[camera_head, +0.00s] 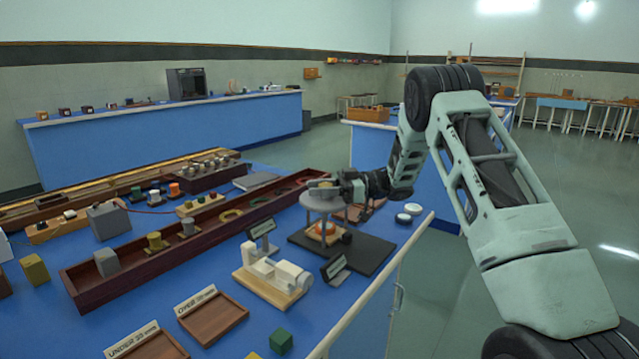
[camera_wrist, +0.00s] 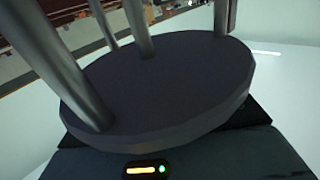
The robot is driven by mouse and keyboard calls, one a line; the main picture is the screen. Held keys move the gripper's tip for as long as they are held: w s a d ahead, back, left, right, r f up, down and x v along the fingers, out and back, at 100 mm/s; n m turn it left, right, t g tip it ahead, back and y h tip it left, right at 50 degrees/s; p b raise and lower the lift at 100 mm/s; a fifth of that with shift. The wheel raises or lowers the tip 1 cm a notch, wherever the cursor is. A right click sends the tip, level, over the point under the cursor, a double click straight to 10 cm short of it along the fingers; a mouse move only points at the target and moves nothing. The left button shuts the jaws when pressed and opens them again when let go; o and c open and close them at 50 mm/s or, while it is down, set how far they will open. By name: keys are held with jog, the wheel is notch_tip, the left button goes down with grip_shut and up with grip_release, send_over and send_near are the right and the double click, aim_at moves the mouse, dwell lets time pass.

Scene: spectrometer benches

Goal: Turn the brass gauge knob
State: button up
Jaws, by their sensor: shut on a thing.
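A round grey platform on legs (camera_head: 318,203) stands on a black base (camera_head: 366,254) near the right end of the bench. The small brass knob (camera_head: 319,184) shows at the top of this platform, mostly covered by my gripper. My gripper (camera_head: 328,187) reaches in from the right, level with the platform top, and is shut on the knob. In the wrist view the dark disc of the platform (camera_wrist: 170,90) and its legs fill much of the picture. The jaws and the knob are hidden there.
An orange item (camera_head: 322,233) sits under the platform among the legs. A cream device on a wooden base (camera_head: 270,285) stands in front, with a small sign (camera_head: 335,268) beside it. White discs (camera_head: 408,213) lie to the right. A long dark wooden trough (camera_head: 130,262) runs behind to the left.

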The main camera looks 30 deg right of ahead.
jog(key=n+g, duration=0.1)
jog(key=g, duration=0.1)
jog(key=n+g+y, duration=0.1)
jog(key=n+g, duration=0.1)
jog(key=shift+s+p, duration=0.2)
jog(key=shift+p, duration=0.15)
jog(key=n+g, duration=0.1)
jog(key=g, duration=0.1)
jog(key=n+g+p, duration=0.1)
jog(key=g, duration=0.1)
jog(key=shift+s+r+n+y+p, duration=0.15)
jog(key=shift+n+y+p, duration=0.15)
jog(key=shift+y, duration=0.1)
jog(key=n+g+p, duration=0.1)
jog(key=g, duration=0.1)
jog(key=n+g+p, duration=0.1)
jog(key=g+p, duration=0.1)
jog(key=shift+s+n+h, duration=0.2)
jog(key=shift+n+h, duration=0.1)
jog(key=shift+a+g, duration=0.1)
jog(key=shift+g, duration=0.4)
jog(key=o, duration=1)
jog(key=shift+s, duration=0.1)
